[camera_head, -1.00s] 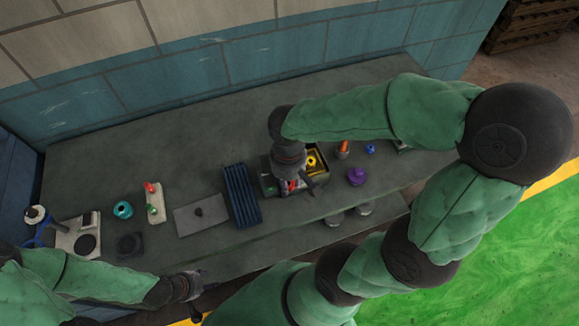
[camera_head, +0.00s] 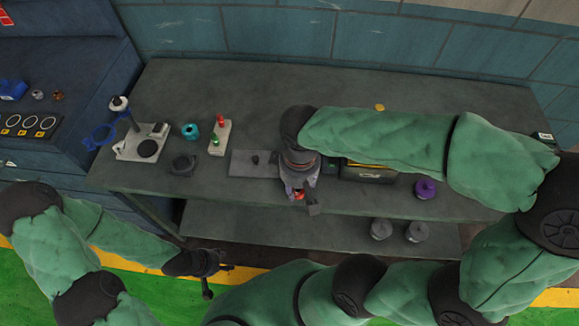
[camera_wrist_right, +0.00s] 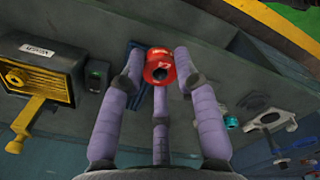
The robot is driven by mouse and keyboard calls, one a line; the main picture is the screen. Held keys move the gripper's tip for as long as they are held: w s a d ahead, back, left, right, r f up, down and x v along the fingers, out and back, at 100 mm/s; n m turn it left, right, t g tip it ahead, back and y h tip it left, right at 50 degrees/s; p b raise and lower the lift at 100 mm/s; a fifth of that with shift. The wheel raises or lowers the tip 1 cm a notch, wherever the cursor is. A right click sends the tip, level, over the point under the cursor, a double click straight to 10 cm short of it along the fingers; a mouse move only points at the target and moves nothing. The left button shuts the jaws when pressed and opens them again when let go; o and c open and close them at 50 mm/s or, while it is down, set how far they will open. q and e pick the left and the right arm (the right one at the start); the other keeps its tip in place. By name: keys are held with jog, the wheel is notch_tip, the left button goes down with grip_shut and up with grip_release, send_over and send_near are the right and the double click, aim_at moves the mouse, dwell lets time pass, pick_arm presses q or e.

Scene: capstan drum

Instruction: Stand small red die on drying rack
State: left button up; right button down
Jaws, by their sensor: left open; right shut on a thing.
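The small red die (camera_head: 298,196) is in my right gripper (camera_head: 301,197), near the workbench's front edge in the head view. In the right wrist view the die (camera_wrist_right: 159,68) sits between the fingertips; it is red with a dark round mark facing the camera. The drying rack, a dark blue slatted piece, is almost wholly hidden behind my right arm and gripper in the head view. Part of the blue rack (camera_wrist_right: 139,52) shows behind the die in the right wrist view. My left gripper (camera_head: 222,268) is open and empty, low in front of the bench.
A dark-and-yellow box (camera_head: 372,174) and a purple knob (camera_head: 426,188) stand to the right. A red-and-green peg block (camera_head: 219,140) and teal ring (camera_head: 190,131) lie further left. A lower shelf (camera_head: 300,222) holds grey cylinders.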

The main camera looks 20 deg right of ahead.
jog(key=shift+w+a+f, duration=0.15)
jog(key=shift+f, duration=0.05)
jog(key=w+d+f+b, duration=0.1)
jog(key=w+d+f, duration=0.1)
jog(key=w+f, duration=0.1)
jog(key=w+d+f+b, duration=0.2)
jog(key=w+f, duration=0.1)
jog(key=w, duration=0.1)
jog(key=w+d+f+b, duration=0.1)
jog(key=w+d+f, duration=0.2)
jog(key=w, duration=0.1)
jog(key=shift+d+f+b, duration=0.1)
jog(key=shift+f+b, duration=0.1)
jog(key=shift+b, duration=0.1)
jog(key=shift+w+d+f+b, duration=0.15)
jog(key=shift+f+b, duration=0.15)
jog(key=shift+f, duration=0.55)
jog(key=shift+w+a+f+b, duration=0.1)
jog(key=shift+f+b, duration=0.15)
jog(key=shift+f, duration=0.55)
jog(key=shift+f, duration=0.2)
jog(key=c, duration=0.9)
grip_release()
